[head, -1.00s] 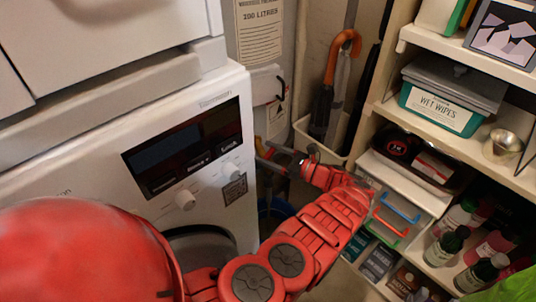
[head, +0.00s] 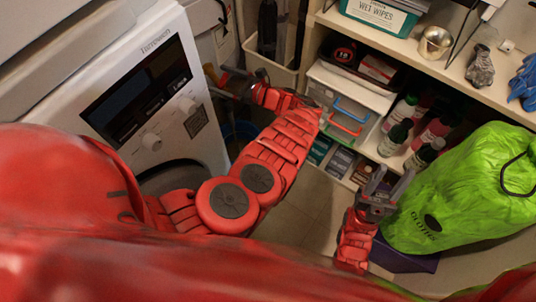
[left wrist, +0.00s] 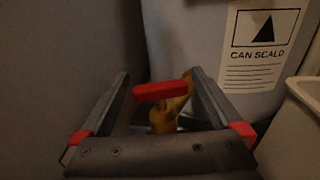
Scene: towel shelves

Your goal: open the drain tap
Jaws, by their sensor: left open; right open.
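The drain tap shows in the left wrist view, with a red lever handle (left wrist: 160,91) lying roughly crosswise in the picture and a brass body (left wrist: 168,116) under it. My left gripper (left wrist: 161,74) is open, with one finger on each side of the red handle in the picture. I see no clear contact, and the depth between them is hard to judge. In the head view my left gripper (head: 211,80) is beside the washing machine's right side; the tap cannot be made out there. My right gripper (head: 395,171) is open and empty, left of the green bag.
The washing machine (head: 150,100) stands at the left. A grey-white tank with a "CAN SCALD" label (left wrist: 264,45) is behind the tap. Shelves (head: 462,80) with bottles are at the right, and a green bag (head: 465,190) sits in front. Some floor (head: 300,205) is clear.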

